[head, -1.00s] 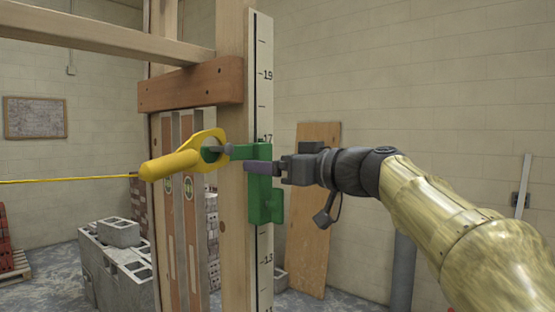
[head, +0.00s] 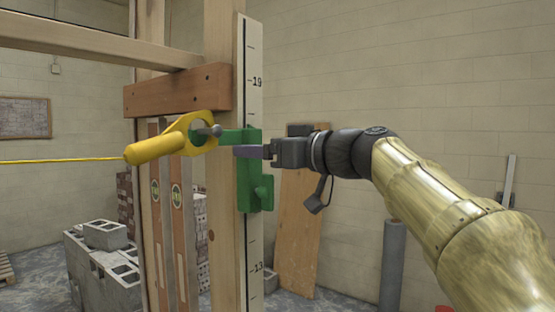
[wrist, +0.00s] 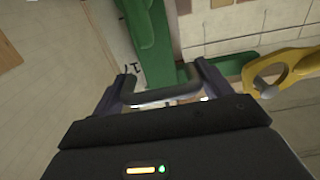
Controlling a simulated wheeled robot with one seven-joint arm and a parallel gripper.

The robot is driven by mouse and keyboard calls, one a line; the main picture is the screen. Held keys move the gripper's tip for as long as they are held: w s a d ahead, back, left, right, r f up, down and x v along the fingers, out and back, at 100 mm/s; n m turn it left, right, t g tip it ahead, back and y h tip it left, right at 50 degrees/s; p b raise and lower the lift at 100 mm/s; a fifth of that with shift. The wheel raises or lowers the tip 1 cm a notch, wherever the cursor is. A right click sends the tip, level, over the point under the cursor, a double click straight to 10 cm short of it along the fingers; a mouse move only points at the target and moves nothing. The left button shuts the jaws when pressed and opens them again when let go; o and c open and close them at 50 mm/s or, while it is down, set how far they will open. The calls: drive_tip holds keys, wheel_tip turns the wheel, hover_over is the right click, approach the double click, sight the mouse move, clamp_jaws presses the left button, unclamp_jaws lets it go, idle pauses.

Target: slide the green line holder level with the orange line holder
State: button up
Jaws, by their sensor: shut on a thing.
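The green line holder (head: 252,185) sits against the marked scale strip on the upright post, its top a little below the 19 mark. It also shows in the wrist view (wrist: 150,40). My gripper (head: 246,151) reaches in from the right and is shut on the green line holder near its top. In the wrist view my gripper (wrist: 165,92) spans a dark grey bar by the holder; the exact contact is hard to see. I see no orange line holder.
The scale strip (head: 247,235) runs down the wooden post (head: 222,250). A brown crosspiece (head: 178,90) is fixed to the post above the reel. Two levels, grey blocks (head: 103,270) and a leaning board (head: 303,220) stand behind. Open wall lies to the right.

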wheel_tip(320, 180, up, 10)
drive_tip(key=p, duration=0.4)
drive_tip(key=shift+f+p, duration=0.1)
drive_tip(key=shift+p, duration=0.3)
drive_tip(key=o, duration=1.1)
drive_tip(key=shift+f, duration=0.1)
drive_tip(key=shift+s+d, duration=0.1)
drive_tip(key=shift+d, duration=0.05)
drive_tip(key=shift+f, duration=0.1)
drive_tip(key=b+v, duration=0.7)
drive_tip(key=v, duration=1)
drive_tip(key=shift+s+d, duration=0.1)
drive_tip(key=shift+s, duration=0.15)
